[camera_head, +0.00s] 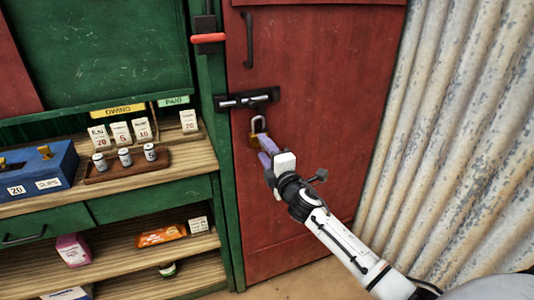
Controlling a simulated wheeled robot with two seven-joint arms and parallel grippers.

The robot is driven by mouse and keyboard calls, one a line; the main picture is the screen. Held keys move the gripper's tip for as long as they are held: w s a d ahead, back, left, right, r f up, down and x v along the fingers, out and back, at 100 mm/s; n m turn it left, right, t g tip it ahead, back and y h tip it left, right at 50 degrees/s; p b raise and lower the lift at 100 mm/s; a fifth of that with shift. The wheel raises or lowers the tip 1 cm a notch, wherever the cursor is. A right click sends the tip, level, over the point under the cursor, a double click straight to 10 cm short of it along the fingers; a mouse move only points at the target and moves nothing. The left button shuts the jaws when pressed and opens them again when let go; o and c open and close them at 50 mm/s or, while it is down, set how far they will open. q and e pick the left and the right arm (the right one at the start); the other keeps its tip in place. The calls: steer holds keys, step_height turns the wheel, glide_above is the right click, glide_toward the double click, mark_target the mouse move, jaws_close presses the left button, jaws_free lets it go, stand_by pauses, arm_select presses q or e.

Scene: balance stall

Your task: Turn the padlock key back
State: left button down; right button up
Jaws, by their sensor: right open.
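A brass padlock (255,138) with a steel shackle hangs below the black bolt (248,99) on the red door. My right gripper (264,151) is at the padlock's lower right, its purple fingers open and overlapping the padlock's lower part in the picture. I cannot tell whether the fingers touch it. The key is hidden behind the fingers or too small to make out. My left gripper is not in view.
The red door (310,70) stands in a green frame. A corrugated metal wall (450,130) is at the right. Wooden shelves (195,165) at the left hold a tray of small weights (130,168), price cards and a blue box (38,168). A red-handled lever (208,38) is above.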

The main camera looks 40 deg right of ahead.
steer(key=v, duration=1)
steer(key=shift+s, duration=0.15)
steer(key=s+a+f+m+g+y, duration=0.1)
steer(key=s+a+f+m+g, duration=0.1)
steer(key=s+a+f, duration=0.35)
steer(key=s+a+f+m+g+y, duration=0.1)
steer(key=s+a+f+m, duration=0.15)
steer(key=f, duration=0.55)
steer(key=s+a+f+m+g+y, duration=0.1)
steer(key=s+a+f+m+g, duration=0.1)
steer(key=s+a+f+m, duration=0.3)
steer(key=s+a+f+m+g+y, duration=0.1)
steer(key=s+a+f+m+g, duration=0.1)
steer(key=s+a+f, duration=0.2)
steer(key=s+a+f+m+g+y, duration=0.2)
steer(key=s+a+f, duration=0.2)
steer(key=s, duration=0.5)
steer(key=shift+s+f, duration=0.15)
steer(key=shift+f, duration=0.75)
steer(key=shift+a, duration=0.1)
